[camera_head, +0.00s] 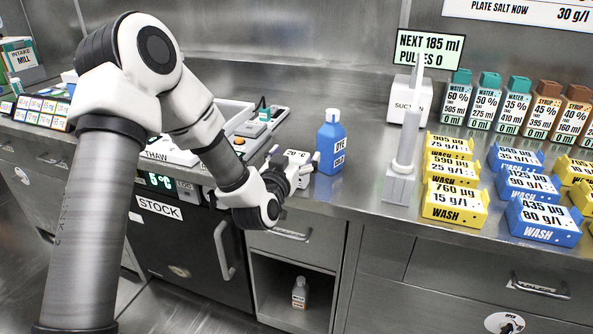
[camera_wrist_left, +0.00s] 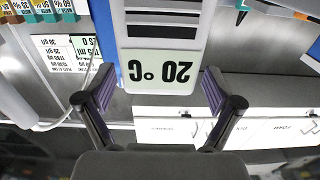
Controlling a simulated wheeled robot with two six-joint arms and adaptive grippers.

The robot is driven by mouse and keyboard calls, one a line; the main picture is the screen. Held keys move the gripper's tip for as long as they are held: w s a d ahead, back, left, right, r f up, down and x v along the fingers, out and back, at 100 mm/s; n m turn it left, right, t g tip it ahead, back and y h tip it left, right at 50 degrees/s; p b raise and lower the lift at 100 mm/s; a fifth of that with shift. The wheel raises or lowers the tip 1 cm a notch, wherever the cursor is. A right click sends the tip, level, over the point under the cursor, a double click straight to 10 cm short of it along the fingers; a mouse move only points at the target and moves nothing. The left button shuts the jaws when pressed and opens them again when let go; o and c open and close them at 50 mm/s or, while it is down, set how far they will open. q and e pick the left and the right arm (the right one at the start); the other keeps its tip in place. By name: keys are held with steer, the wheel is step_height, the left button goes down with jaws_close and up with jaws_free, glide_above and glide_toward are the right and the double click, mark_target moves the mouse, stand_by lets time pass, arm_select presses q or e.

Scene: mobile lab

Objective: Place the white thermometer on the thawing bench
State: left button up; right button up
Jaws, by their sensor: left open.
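The white thermometer (camera_head: 297,154) reads 20 °C and is at the counter's front, just left of the blue DYE bottle (camera_head: 331,140). In the left wrist view the thermometer (camera_wrist_left: 162,70) shows upside down, between and ahead of the fingers. My left gripper (camera_head: 292,170) is open around its near side, with a gap at each finger; it also shows in the left wrist view (camera_wrist_left: 158,92). The gripper partly hides the thermometer in the head view. The thawing bench (camera_head: 178,155), marked THAW, lies left of it, partly behind my left arm. My right gripper is not in view.
A grey-white suction stand (camera_head: 401,180) rises right of the bottle. Yellow (camera_head: 452,200) and blue (camera_head: 543,222) WASH blocks fill the counter further right. A STOCK cooler (camera_head: 190,240) and an open cubby (camera_head: 295,285) with a small bottle are below the counter.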

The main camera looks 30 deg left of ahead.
arm_select(q)
steer(key=shift+w, duration=0.25)
steer(key=shift+s, duration=0.1)
steer(key=c, duration=1.4)
